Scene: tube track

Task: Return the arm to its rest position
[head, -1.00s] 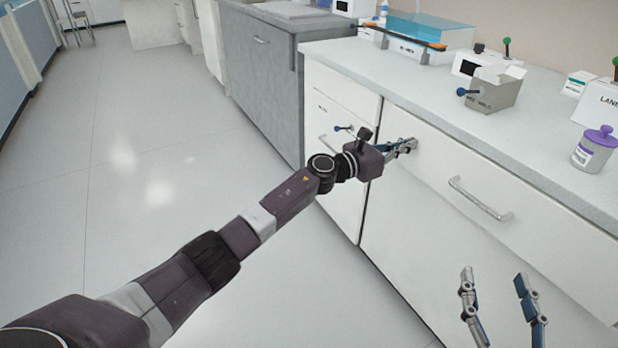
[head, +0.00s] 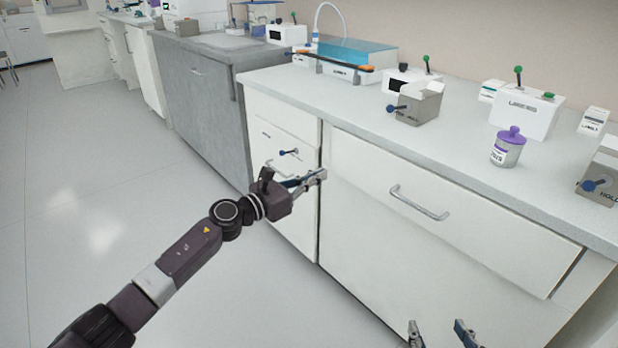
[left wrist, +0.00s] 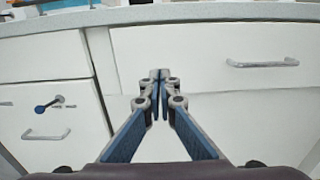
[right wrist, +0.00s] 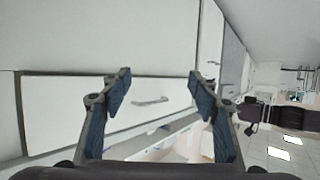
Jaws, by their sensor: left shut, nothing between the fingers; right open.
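My left gripper (head: 312,180) is in front of the white cabinet fronts, below the counter edge. It is shut and empty; its fingertips meet in the left wrist view (left wrist: 158,78). My right gripper (head: 441,332) shows only its fingers at the bottom edge of the head view. Its two fingers stand wide apart with nothing between them in the right wrist view (right wrist: 160,90). Neither gripper visibly touches anything.
The white drawer (head: 450,190) with a bar handle (head: 418,203) is right of my left gripper. A blue-knobbed key (head: 289,153) sticks out from the left drawer. The counter holds a grey box (head: 415,108) and a purple-lidded jar (head: 508,147). The floor (head: 90,200) at left is clear.

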